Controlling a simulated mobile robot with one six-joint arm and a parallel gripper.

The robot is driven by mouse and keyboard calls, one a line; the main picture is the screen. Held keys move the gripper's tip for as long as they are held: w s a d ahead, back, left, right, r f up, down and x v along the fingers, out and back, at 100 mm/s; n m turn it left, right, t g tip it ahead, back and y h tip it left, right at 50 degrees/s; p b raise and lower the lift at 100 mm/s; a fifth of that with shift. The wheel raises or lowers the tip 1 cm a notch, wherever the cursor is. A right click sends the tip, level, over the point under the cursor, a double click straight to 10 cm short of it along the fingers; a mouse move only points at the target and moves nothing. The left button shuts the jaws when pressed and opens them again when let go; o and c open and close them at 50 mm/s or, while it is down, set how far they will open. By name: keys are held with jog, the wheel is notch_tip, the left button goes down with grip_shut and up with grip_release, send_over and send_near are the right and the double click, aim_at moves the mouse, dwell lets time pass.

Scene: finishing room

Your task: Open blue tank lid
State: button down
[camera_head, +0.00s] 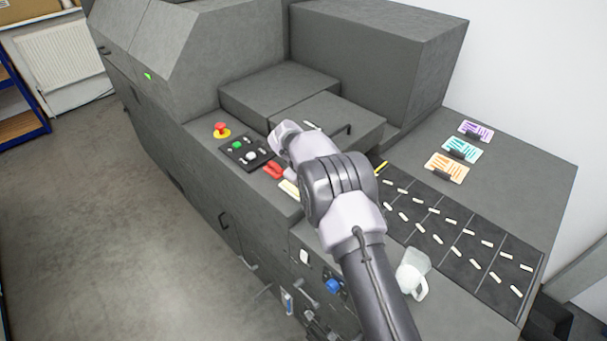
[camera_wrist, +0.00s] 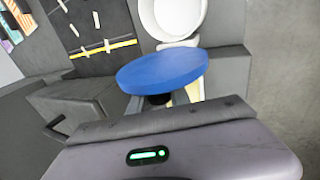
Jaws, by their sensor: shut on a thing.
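The blue lid (camera_wrist: 160,70) is a flat round disc in the middle of the wrist view. My gripper (camera_wrist: 174,98) is shut on it by a short dark part under the disc, and the disc hides most of the fingertips. The lid appears apart from this opening and tilted in the wrist view.
A control panel (camera_head: 247,153) with a red emergency button (camera_head: 221,128) lies left of my arm. A grey cover with a handle (camera_head: 330,112) is behind it. Right are a dark mat (camera_head: 455,235) with several white pieces, and a white jug (camera_head: 412,268).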

jog(key=shift+d+f+g+p, duration=0.1)
jog(key=shift+g+p, duration=0.2)
jog(key=shift+p, duration=0.05)
dwell(0.3)
